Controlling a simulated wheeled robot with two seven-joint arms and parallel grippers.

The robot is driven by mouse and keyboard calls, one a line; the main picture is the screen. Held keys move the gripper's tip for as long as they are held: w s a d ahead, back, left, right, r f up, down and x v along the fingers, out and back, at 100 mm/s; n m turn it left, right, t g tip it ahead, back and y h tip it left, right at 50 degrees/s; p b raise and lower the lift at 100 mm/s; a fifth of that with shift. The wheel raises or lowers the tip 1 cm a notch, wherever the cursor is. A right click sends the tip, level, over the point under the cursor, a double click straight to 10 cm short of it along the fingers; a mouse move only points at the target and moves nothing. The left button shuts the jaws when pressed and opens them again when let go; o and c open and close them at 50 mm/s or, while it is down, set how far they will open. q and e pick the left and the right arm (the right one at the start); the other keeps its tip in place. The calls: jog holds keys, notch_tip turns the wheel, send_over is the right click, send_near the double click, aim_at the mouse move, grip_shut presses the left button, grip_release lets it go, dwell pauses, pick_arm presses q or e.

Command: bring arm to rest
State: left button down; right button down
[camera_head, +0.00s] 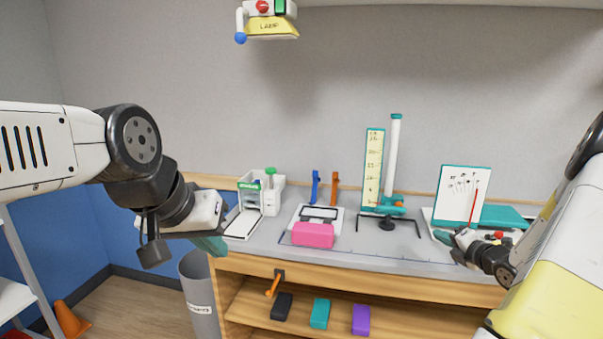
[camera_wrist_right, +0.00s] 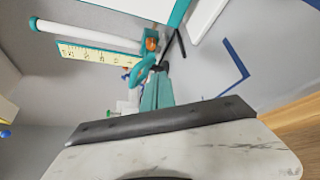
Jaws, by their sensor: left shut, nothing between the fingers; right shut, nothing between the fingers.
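My left gripper (camera_head: 211,244) reaches in from the left in the head view, its teal fingers shut and empty in front of the bench's left end. My right gripper (camera_head: 443,237) is at the right of the bench, in front of the white board with the teal frame (camera_head: 463,195). Its teal fingers (camera_wrist_right: 157,92) are shut with nothing between them in the right wrist view. Whether it touches anything there I cannot tell.
The bench (camera_head: 262,241) holds a pink block (camera_head: 313,235) on a white device, a white dispenser (camera_head: 270,192) and a measuring stand (camera_head: 373,170). A grey bin (camera_head: 200,295) stands below my left gripper.

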jog(key=s+a+r+n+g+y, duration=0.2)
jog(key=s+a+r+n, duration=0.15)
jog(key=a+n, duration=0.4)
jog(key=s+a+r+n+g+y, duration=0.25)
jog(key=a+r+n, duration=0.3)
jog(key=a, duration=0.35)
jog(key=s+a+r+n+g+y, duration=0.1)
jog(key=s+a+r+n+g, duration=0.2)
jog(key=a+n, duration=0.55)
jog(key=s+a+r+n+g+h, duration=0.1)
jog(key=s+a+r+n, duration=0.15)
jog(key=s+n, duration=0.3)
jog(key=s+a+r+n+g+h, duration=0.1)
jog(key=s+a+n+g, duration=0.15)
jog(key=s+n, duration=0.3)
jog(key=s+d+r+n+t+h, duration=0.2)
jog(key=s+n+h, duration=0.3)
jog(key=s+n, duration=0.4)
jog(key=r+n, duration=0.1)
jog(key=n, duration=0.3)
jog(key=shift+s+d+n, duration=0.2)
jog(key=shift+d+n, duration=0.1)
jog(key=shift+n, duration=0.05)
